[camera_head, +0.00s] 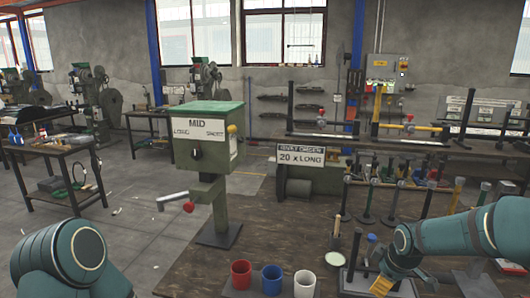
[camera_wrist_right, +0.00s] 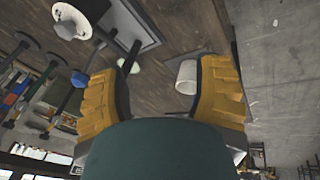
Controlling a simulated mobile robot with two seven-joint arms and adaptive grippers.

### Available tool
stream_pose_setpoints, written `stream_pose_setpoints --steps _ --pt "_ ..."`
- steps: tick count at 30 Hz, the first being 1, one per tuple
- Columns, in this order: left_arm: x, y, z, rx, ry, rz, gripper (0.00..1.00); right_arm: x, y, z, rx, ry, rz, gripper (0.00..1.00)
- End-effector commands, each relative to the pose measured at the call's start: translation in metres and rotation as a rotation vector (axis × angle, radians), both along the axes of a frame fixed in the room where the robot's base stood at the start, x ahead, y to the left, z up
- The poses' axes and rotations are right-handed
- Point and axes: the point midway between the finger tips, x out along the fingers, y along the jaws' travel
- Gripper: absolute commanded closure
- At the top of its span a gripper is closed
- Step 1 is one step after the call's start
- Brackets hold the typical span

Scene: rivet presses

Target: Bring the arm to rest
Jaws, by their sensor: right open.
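My right arm (camera_head: 445,235) comes in from the right in the head view. My right gripper (camera_head: 384,286) hangs low over the table's front right, its yellow finger pad showing beside the white cup. In the right wrist view its two yellow fingers (camera_wrist_right: 160,95) are spread apart with nothing held between them. The white cup (camera_wrist_right: 187,76) shows beyond the fingertips there. My left arm (camera_head: 68,258) shows only as a teal link at the lower left; the left gripper is not in view.
A red cup (camera_head: 241,274), a blue cup (camera_head: 272,279) and a white cup (camera_head: 305,284) stand in a row at the front. A green press (camera_head: 209,140) stands behind them. Several upright tools stand at right. The wooden table (camera_head: 285,225) is bare in the middle.

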Motion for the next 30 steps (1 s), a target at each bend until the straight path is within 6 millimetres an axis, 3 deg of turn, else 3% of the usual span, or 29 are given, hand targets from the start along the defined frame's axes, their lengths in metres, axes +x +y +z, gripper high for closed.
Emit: stream_pose_setpoints --steps 1,5,9,13,18,21,30 --pt "0.001 0.000 -0.001 0.000 -0.002 0.001 0.53 -0.007 0.020 -0.027 0.053 0.024 -0.034 0.36" --pt "0.002 0.000 -0.001 0.000 -0.003 0.001 0.53 -0.033 0.072 -0.088 0.202 0.075 -0.177 0.36" --pt "0.001 0.000 -0.001 0.000 -0.002 0.001 0.53 -0.081 0.129 -0.150 0.360 0.163 -0.387 0.36" --pt "0.001 0.000 -0.001 0.000 -0.001 0.000 0.53 -0.136 0.172 -0.192 0.470 0.254 -0.611 0.36" --pt "0.001 0.000 -0.001 0.000 -0.002 0.001 0.53 -0.195 0.201 -0.219 0.539 0.339 -0.844 0.36" --pt "0.001 0.000 -0.001 0.000 -0.002 0.001 0.53 -0.212 0.208 -0.224 0.553 0.360 -0.919 0.36" --pt "0.001 0.000 -0.001 0.000 -0.002 0.001 0.53 -0.217 0.210 -0.225 0.559 0.365 -0.948 0.36"
